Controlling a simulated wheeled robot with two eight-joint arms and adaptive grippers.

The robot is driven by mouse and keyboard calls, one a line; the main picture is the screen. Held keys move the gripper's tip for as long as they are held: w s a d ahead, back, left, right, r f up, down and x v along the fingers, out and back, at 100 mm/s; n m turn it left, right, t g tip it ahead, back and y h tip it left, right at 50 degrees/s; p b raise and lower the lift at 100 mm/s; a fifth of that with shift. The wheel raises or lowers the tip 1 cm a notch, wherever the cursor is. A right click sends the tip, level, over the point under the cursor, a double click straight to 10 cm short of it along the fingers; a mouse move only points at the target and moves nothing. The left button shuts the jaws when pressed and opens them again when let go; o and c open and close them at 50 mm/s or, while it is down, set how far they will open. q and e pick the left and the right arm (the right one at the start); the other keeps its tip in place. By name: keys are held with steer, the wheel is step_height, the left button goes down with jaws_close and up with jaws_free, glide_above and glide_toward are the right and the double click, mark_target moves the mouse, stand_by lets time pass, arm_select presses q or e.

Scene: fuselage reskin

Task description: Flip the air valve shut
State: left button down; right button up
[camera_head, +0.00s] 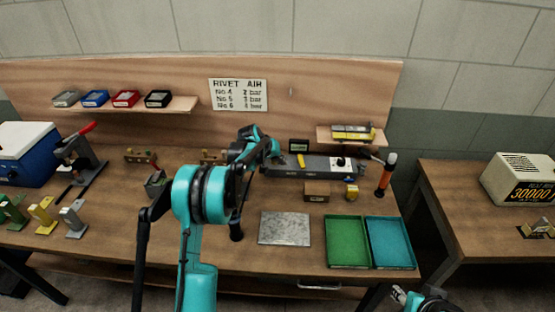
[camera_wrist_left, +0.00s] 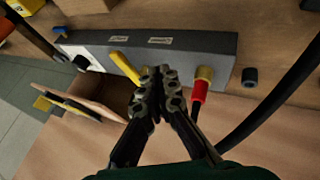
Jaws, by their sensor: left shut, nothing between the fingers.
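The air valve's yellow lever (camera_wrist_left: 124,67) sits on a long grey air panel (camera_wrist_left: 210,45) in the left wrist view. It slants across the panel's face and its lower end comes close to my fingers. The lever also shows small in the head view (camera_head: 301,160), on the panel (camera_head: 322,168) at the back of the bench. My left gripper (camera_wrist_left: 156,82) is shut and empty, its fingertips beside the lever's free end; I cannot tell whether they touch. In the head view, my left arm partly hides the area left of the panel.
A red-and-brass hose fitting (camera_wrist_left: 201,88) and a black hose (camera_wrist_left: 280,85) lie right of my fingers. A black knob (camera_wrist_left: 82,62) is on the panel's left. A wooden box (camera_head: 317,191), metal plate (camera_head: 285,228) and green tray (camera_head: 347,241) stand in front of the panel.

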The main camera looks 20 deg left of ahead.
mark_target(301, 164)
arm_select(q)
steer(key=w+d, duration=0.1)
steer(key=w+d+f, duration=0.2)
steer(key=d, duration=0.1)
steer(key=shift+w+d+b, duration=0.1)
steer(key=shift+b, duration=0.3)
